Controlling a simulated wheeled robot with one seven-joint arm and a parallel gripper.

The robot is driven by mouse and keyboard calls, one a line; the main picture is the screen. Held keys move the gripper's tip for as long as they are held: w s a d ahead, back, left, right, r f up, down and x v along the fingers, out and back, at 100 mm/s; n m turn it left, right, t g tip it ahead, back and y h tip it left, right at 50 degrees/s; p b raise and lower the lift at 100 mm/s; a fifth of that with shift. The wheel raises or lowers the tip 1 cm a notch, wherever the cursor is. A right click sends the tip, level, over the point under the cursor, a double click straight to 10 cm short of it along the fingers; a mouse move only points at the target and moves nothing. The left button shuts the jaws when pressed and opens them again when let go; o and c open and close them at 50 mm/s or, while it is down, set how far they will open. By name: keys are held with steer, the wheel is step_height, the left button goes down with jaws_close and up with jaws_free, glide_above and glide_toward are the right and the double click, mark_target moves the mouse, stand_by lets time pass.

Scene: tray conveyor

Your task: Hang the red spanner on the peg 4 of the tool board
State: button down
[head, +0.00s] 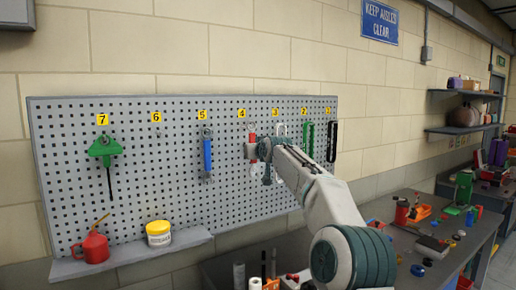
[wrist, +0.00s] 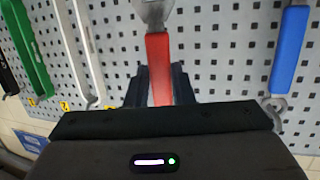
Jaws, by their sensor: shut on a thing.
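The red spanner (head: 252,138) is upright in front of the tool board (head: 175,185), just under the yellow 4 label (head: 241,113). My gripper (head: 257,151) is shut on its red handle. In the wrist view, the red handle (wrist: 159,70) runs between the fingers of my gripper (wrist: 160,88), and a grey metal end (wrist: 154,12) shows at the top edge. Its other end is hidden there behind my gripper body. Peg 4 itself is not clear, and I cannot tell whether the spanner is on it.
A blue spanner (head: 207,158) hangs at 5 and a green tool (head: 104,150) at 7. Peg 6 (head: 157,135) is bare. A green tool (head: 308,136) and a black tool (head: 332,140) hang to the right. A red oil can (head: 92,248) and yellow tub (head: 159,234) stand on the ledge.

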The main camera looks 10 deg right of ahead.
steer(key=shift+w+a+r+p, duration=0.15)
steer(key=shift+w+p, duration=0.25)
steer(key=shift+p, duration=0.1)
steer(key=shift+w+a+r+p, duration=0.1)
steer(key=shift+w+a+p, duration=0.05)
steer(key=shift+w+p, duration=0.3)
steer(key=shift+w+a+f+p, duration=0.45)
steer(key=shift+w+f, duration=0.2)
steer(key=shift+w, duration=0.1)
steer(key=shift+d, duration=0.1)
steer(key=c, duration=1.2)
jaws_free()
steer(key=shift+s+f, duration=0.1)
steer(key=shift+s, duration=0.1)
